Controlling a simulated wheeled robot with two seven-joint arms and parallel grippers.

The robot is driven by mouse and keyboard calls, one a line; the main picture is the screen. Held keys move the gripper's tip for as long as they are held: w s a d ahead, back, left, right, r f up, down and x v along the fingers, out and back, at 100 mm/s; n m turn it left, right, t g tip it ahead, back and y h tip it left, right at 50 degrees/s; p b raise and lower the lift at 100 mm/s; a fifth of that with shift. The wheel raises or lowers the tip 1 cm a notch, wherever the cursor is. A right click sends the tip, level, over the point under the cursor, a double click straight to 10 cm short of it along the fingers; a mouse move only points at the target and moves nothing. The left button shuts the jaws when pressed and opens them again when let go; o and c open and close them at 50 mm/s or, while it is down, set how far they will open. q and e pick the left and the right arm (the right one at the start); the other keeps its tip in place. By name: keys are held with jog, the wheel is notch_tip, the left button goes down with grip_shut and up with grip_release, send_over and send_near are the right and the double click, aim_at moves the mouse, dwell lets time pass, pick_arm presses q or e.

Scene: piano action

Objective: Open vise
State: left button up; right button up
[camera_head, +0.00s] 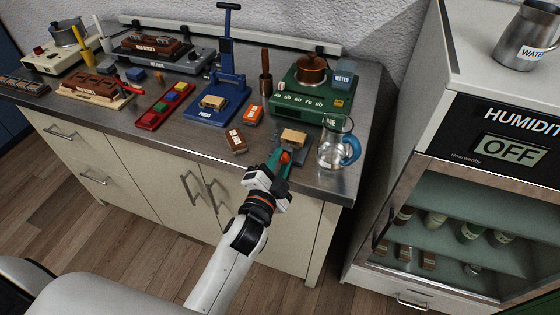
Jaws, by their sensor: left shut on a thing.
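The vise (304,151) is a small blue-grey fixture near the front edge of the metal worktop, with a tan wooden block (293,137) at its top. My left gripper (283,161) reaches it from the front, its teal fingers shut on a small orange-red knob, which looks like the vise handle (286,157). The fingers hide much of the handle and the vise's front. I cannot tell how far apart the vise jaws are. My right gripper is not in view.
A glass jug (335,143) with a blue handle stands close right of the vise. A brown block (236,140) and an orange box (253,115) lie left of it. A green hot plate (312,100) and a blue press (222,98) stand behind. The humidity cabinet (500,150) is at right.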

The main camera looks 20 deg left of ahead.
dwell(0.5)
pick_arm(q)
jog(key=o, duration=1)
jog(key=shift+s, duration=0.1)
jog(key=shift+c, duration=0.2)
jog(key=shift+f, duration=0.15)
jog(key=shift+f, duration=0.1)
